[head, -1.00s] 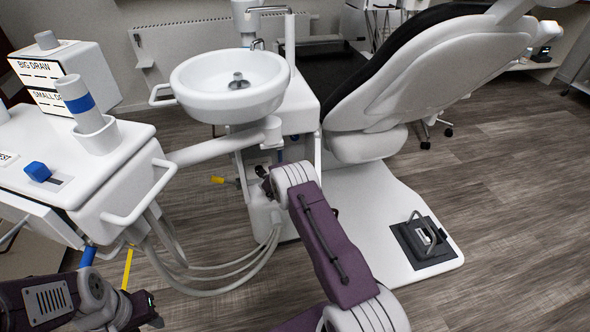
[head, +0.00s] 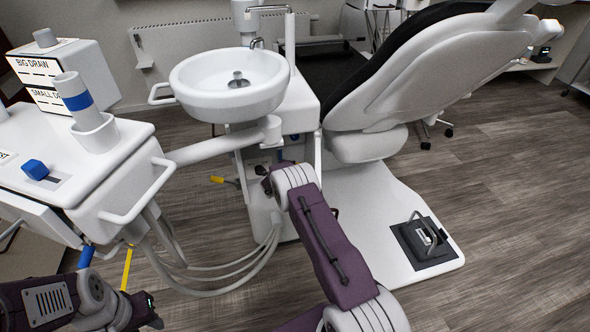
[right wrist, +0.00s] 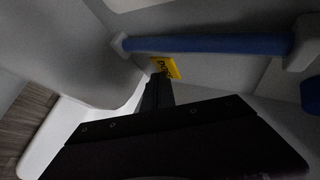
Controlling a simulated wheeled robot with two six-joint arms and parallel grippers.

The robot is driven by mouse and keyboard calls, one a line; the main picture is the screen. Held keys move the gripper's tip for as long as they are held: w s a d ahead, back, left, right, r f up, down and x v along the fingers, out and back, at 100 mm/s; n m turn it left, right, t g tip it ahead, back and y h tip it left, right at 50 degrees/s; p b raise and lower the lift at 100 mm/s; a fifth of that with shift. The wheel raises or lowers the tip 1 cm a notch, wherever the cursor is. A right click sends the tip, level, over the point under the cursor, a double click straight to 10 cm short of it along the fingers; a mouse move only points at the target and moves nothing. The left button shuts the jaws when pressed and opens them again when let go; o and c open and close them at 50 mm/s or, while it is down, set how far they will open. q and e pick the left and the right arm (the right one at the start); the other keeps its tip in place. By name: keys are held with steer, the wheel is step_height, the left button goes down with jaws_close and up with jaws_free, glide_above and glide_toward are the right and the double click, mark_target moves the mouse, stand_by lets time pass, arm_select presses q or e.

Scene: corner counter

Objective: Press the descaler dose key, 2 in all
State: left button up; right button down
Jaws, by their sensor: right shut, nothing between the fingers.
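A small yellow key or label (right wrist: 167,67) with dark lettering shows in the right wrist view, on a grey panel just below a blue bar (right wrist: 210,44). Its lettering is only partly readable and looks like "DOSE". My right gripper (right wrist: 157,84) is shut and empty, its tips at the lower left edge of the yellow piece; whether they touch it I cannot tell. In the head view my right gripper (head: 266,180) is at the side of the white unit under the basin, and the key is hidden there. My left gripper (head: 152,314) is low at the left, its jaws unclear.
The white basin (head: 230,82) overhangs the unit, with grey hoses (head: 215,291) below. The dental chair (head: 400,85) stands to the right, with a foot pedal (head: 425,241) on its base. A white tray unit (head: 100,180) is at the left.

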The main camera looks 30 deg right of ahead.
steer(key=shift+s+a+r+p, duration=0.15)
steer(key=shift+s+p, duration=0.3)
steer(key=shift+s+a, duration=0.1)
steer(key=shift+s, duration=0.45)
steer(key=s+p, duration=0.1)
steer(key=s+a+p, duration=0.1)
steer(key=s+p, duration=0.1)
steer(key=shift+s, duration=0.25)
steer(key=shift+s+a, duration=0.1)
steer(key=shift+s, duration=0.55)
stand_by(1.8)
